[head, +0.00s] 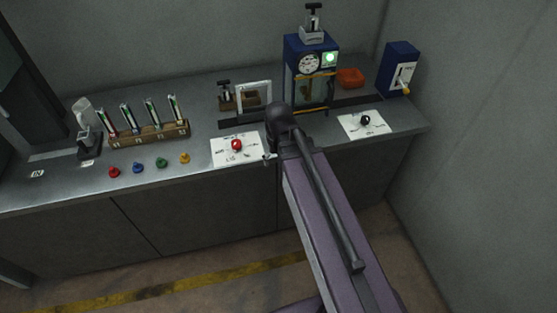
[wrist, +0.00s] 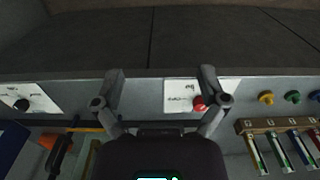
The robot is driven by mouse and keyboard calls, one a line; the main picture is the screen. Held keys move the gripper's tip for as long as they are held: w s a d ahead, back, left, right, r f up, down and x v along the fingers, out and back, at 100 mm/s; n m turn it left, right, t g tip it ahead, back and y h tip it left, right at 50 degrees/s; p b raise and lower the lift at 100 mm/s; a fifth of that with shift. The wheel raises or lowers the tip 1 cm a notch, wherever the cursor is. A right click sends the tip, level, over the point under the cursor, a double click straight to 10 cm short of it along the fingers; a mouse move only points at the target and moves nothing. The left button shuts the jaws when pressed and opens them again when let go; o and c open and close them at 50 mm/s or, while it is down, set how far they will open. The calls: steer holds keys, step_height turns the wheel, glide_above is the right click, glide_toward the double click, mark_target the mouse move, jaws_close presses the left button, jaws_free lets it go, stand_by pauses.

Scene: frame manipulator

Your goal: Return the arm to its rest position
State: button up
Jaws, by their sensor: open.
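My arm reaches from the bottom of the head view up to the bench. In that view the gripper end is mostly hidden behind my dark wrist joint. In the wrist view my gripper (wrist: 160,88) is open, its two fingers spread wide with nothing between them. The fingertips are over the front edge of the grey bench (wrist: 145,91). A red knob (head: 236,145) on a white card (head: 222,158) is just left of my arm in the head view. In the wrist view the red knob (wrist: 199,103) is beside the right finger, and I cannot tell whether they touch.
A blue cabinet with a gauge and green light (head: 330,58) stands behind my wrist. A black knob (head: 365,120) sits on a card to the right. A rack (head: 150,134) of coloured tubes and several coloured knobs are at left. Floor in front is clear.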

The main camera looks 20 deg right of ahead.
stand_by(0.3)
steer(key=s, duration=0.2)
steer(key=shift+s+d, duration=0.3)
steer(key=shift+d, duration=0.05)
